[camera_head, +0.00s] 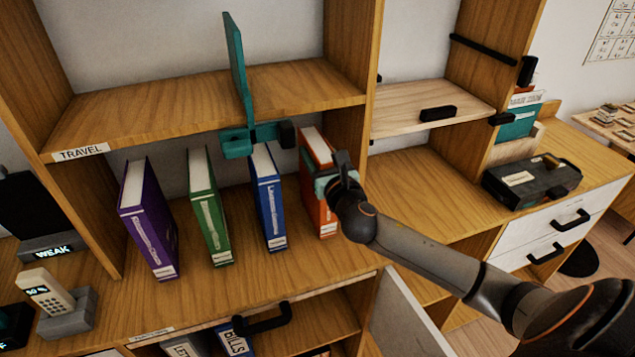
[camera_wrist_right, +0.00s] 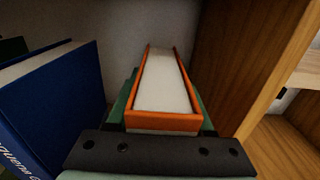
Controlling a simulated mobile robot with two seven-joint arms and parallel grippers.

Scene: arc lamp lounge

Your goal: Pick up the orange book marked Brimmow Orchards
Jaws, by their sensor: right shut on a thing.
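The orange book (camera_head: 310,165) stands upright on the lower shelf at the right end of a row of books, near the wooden upright. Its spine is partly hidden by my gripper, so I cannot read its title. My right gripper (camera_head: 332,178) is shut on the orange book, reaching it from the right front. In the right wrist view the orange book (camera_wrist_right: 165,122) shows its white page edges from above, between the green fingers of the gripper. My left gripper is not in view.
A blue book (camera_head: 268,195) stands just left of the orange one, then a green book (camera_head: 205,205) and a purple book (camera_head: 148,220). A bookend (camera_head: 240,70) stands on the shelf above. A black box (camera_head: 530,182) sits on the right counter.

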